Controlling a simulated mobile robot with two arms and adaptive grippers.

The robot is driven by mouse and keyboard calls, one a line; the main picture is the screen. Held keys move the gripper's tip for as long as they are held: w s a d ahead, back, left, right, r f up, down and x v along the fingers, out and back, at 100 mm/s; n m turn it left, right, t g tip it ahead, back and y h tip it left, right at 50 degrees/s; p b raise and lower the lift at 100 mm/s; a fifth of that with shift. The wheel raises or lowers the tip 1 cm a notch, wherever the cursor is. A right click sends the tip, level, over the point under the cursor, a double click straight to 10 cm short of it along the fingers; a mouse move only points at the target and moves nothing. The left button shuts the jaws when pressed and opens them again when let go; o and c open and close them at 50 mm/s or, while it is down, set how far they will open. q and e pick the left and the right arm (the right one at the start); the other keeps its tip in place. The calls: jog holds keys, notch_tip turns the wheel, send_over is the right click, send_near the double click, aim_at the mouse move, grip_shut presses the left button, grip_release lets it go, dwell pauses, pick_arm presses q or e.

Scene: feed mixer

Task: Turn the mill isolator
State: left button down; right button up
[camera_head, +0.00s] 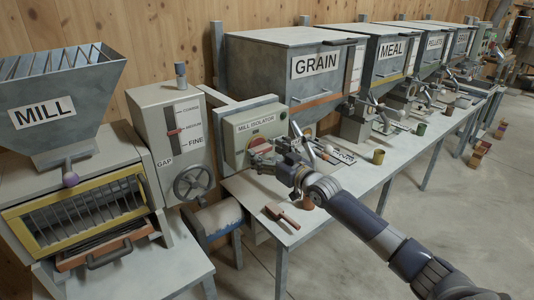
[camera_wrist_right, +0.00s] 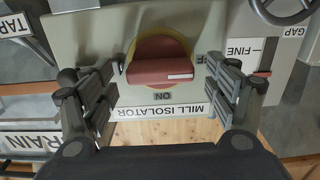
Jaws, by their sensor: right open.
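The mill isolator is a pale green-grey box (camera_head: 254,131) on a post beside the grain bin. Its face bears a red rotary handle (camera_wrist_right: 160,70) on a yellow disc. In the wrist view, which is upside down, the handle lies crosswise and its white line points right, toward a partly hidden label ending in F. The ON label (camera_wrist_right: 163,97) sits beside the handle. My right gripper (camera_head: 278,150) is open in front of the box. Its fingers stand either side of the handle, with a visible gap on each side. My left gripper is not in view.
The mill (camera_head: 85,195) and its gap panel with a handwheel (camera_head: 193,182) stand left of the isolator. The grain bin (camera_head: 285,85) is on the right. A brown brush or scoop (camera_head: 281,216) lies on the bench below my right arm. Cups stand farther along.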

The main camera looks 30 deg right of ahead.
jog(key=c, duration=1.1)
jog(key=shift+o, duration=0.2)
jog(key=shift+m, duration=0.3)
jog(key=m, duration=0.3)
jog(key=shift+m+p, duration=0.3)
jog(key=m, duration=0.9)
jog(key=shift+d, duration=0.1)
jog(key=shift+m+p, duration=0.5)
jog(key=shift+m, duration=1.8)
jog(key=shift+f, duration=0.1)
